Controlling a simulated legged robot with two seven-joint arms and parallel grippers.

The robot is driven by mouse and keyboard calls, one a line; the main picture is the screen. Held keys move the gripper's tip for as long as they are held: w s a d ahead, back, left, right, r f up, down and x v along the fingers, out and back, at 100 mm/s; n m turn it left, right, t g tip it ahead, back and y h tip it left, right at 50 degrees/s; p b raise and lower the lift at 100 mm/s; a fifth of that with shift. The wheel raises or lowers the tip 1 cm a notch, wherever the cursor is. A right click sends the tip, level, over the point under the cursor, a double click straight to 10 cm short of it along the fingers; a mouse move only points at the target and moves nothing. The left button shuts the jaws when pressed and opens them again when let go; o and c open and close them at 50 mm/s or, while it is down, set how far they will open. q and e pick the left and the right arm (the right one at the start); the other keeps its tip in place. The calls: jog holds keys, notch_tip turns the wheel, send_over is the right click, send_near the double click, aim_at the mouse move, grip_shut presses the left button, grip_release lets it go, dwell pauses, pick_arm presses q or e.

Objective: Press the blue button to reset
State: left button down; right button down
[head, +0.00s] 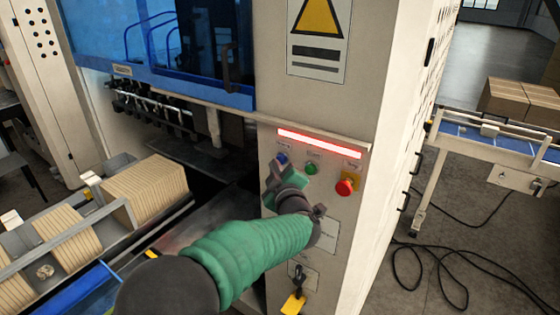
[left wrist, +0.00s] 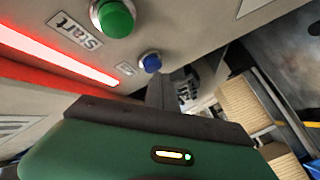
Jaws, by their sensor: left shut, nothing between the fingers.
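The blue button (head: 282,158) is at the left of the control panel, under a red lit bar (head: 320,144). It shows in the left wrist view (left wrist: 150,62) as a round blue cap beside a small label. My left gripper (head: 272,172) is shut and empty, with its fingertips at the panel just below and beside the blue button. In the left wrist view, the dark fingers (left wrist: 160,88) reach up close to the button; I cannot tell whether they touch it. My right gripper is not in view.
A green button (head: 311,168), labelled Start in the left wrist view, is right of the blue one. A red knob (head: 344,187) on a yellow base is further right. Cardboard stacks (head: 148,187) are at left; a conveyor (head: 490,138) and floor cables are at right.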

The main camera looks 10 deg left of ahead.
pick_arm(q)
jog(key=shift+w+d, duration=0.15)
jog(key=shift+w, duration=0.3)
dwell(0.4)
dwell(0.3)
jog(key=shift+s+a, duration=0.3)
jog(key=shift+s, duration=0.55)
jog(key=shift+b, duration=0.3)
jog(key=s, duration=0.1)
jog(key=s+a+b, duration=0.1)
jog(key=s, duration=0.1)
jog(key=s+b, duration=0.1)
jog(key=shift+s+a, duration=0.4)
